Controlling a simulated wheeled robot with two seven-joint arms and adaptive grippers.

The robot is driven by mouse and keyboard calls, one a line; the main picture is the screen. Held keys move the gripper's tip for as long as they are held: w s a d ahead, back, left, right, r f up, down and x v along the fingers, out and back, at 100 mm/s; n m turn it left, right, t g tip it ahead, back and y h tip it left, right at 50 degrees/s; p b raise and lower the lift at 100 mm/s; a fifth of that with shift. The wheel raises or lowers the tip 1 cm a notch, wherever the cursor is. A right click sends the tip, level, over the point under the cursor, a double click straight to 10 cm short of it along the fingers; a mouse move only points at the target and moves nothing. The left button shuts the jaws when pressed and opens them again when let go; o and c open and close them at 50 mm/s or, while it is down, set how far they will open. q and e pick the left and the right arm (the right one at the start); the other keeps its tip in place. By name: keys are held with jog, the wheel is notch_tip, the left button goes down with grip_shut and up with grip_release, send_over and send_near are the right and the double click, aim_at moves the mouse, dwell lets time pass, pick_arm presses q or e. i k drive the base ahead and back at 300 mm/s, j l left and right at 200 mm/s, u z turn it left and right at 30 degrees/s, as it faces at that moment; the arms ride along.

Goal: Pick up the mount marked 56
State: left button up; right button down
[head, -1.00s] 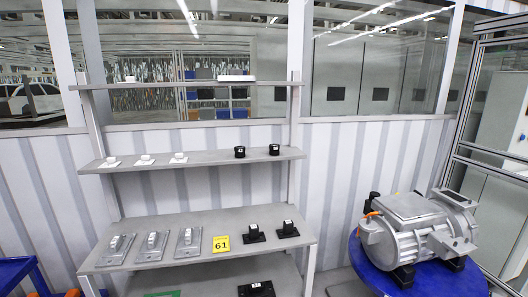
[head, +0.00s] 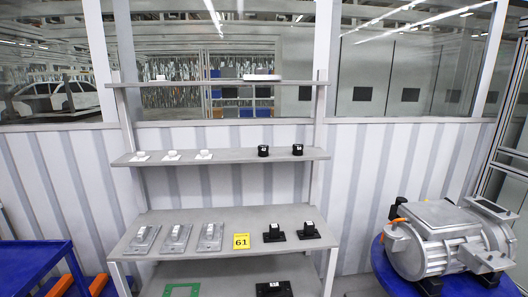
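Several mounts stand on a grey shelf rack. On its work-height shelf (head: 200,251) are three grey metal mounts (head: 143,240), (head: 175,238), (head: 210,237) at the left and two black mounts (head: 273,234), (head: 308,231) at the right. Each has a small white label on top, too small to read, so I cannot tell which is marked 56. A yellow card (head: 241,241) reading 61 stands between the two groups. Another black part (head: 273,288) and a green frame (head: 182,290) are on the lowest shelf, cut off by the picture's edge. Neither gripper is in view.
The middle shelf (head: 232,157) holds white parts (head: 172,155) and black round parts (head: 263,151). A motor-like drive unit (head: 440,240) sits on a blue round table (head: 385,265) at the right. A blue table or cart (head: 30,262) is at the lower left.

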aim_at(298, 148)
jog(key=i+l+z, duration=0.25)
jog(key=i, duration=0.15)
jog(key=i+z, duration=0.2)
jog(key=i, duration=0.25)
